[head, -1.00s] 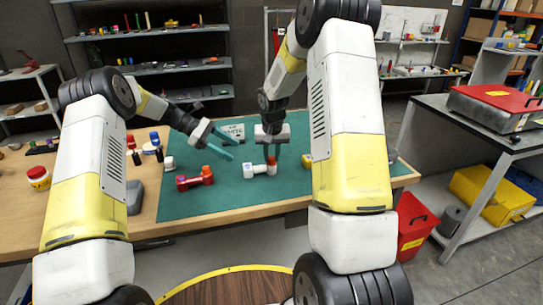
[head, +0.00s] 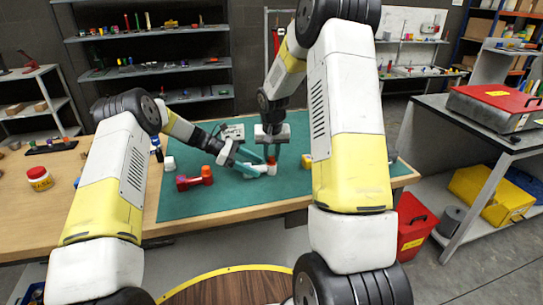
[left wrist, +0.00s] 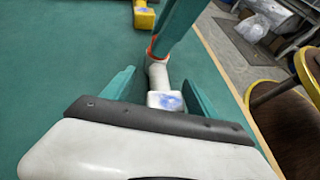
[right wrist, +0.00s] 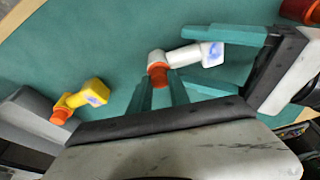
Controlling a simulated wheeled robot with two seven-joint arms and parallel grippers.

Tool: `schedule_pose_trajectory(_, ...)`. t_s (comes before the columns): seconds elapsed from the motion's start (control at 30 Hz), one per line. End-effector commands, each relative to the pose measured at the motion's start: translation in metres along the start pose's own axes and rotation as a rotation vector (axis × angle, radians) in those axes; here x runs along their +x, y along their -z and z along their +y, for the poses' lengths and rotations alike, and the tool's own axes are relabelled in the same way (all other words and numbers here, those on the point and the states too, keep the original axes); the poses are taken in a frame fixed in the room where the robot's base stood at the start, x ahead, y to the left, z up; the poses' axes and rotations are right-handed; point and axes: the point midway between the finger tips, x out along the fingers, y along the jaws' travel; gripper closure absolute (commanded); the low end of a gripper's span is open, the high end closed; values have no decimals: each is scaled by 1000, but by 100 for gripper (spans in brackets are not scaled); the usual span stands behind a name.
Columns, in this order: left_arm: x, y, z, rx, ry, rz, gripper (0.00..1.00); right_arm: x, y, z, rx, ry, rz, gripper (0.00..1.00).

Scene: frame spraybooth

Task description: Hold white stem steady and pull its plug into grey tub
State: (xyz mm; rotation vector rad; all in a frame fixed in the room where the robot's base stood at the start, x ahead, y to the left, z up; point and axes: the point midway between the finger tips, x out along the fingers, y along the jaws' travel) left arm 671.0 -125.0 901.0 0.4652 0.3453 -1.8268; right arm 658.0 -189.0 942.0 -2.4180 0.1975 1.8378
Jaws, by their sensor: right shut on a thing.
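The white stem (head: 274,170) lies on the green mat. Its orange-red plug (right wrist: 158,72) stands up from one end, between the fingers of my right gripper (head: 272,153), which is shut on it. My left gripper (head: 261,172) is open around the stem's other end. In the right wrist view its fingers lie on either side of the stem (right wrist: 190,54), with gaps showing. The left wrist view shows the stem's blue-marked block (left wrist: 166,101) between those fingers. A grey box-like thing (right wrist: 30,112), partly cut off in the right wrist view, may be the grey tub.
A yellow stem with an orange plug (right wrist: 87,98) lies near the grey thing. The front of the mat is clear.

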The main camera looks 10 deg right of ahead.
Motion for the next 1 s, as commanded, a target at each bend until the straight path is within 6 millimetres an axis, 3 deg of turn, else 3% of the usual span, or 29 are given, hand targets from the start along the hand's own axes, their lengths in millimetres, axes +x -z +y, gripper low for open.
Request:
schedule_pose_trajectory(0.2,13,-1,0,1,0,0,32,0,0,0,0,1,0,100)
schedule_pose_trajectory(0.5,14,-1,0,1,0,0,32,0,0,0,0,1,0,100)
schedule_pose_trajectory(0.73,14,-1,0,1,-1,0,76,0,0,-1,-1,1,0,100)
schedule_pose_trajectory(1.0,15,-1,0,1,0,0,77,0,0,-1,-1,1,0,100)
